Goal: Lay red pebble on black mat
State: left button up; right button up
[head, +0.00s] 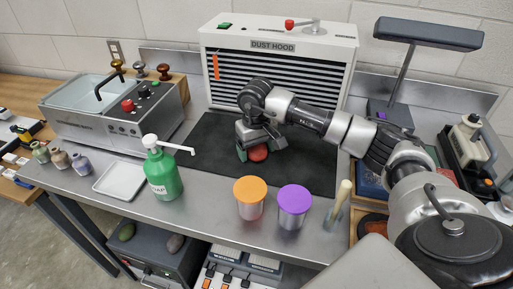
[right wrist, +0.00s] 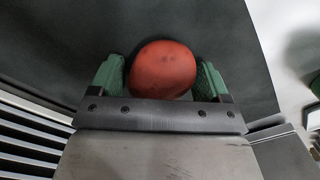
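The red pebble (head: 258,153) is low over the black mat (head: 210,150), in front of the dust hood; I cannot tell if it touches the mat. My right gripper (head: 256,150) reaches down over the mat with its green fingers on either side of the pebble. The gripper's palm hides the pebble's near edge. The black mat (right wrist: 60,40) fills the background there. My left gripper is not in view.
The dust hood (head: 280,60) stands behind the mat. A green soap bottle (head: 163,175) stands left of the mat's front. An orange-lidded jar (head: 249,200) and a purple-lidded jar (head: 293,207) stand before it. A white tray (head: 120,181) lies at left.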

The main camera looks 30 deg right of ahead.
jog(key=shift+o, duration=1.1)
jog(key=shift+r, duration=0.55)
notch_tip(320, 180, up, 11)
jog(key=b, duration=0.1)
jog(key=shift+r, duration=0.15)
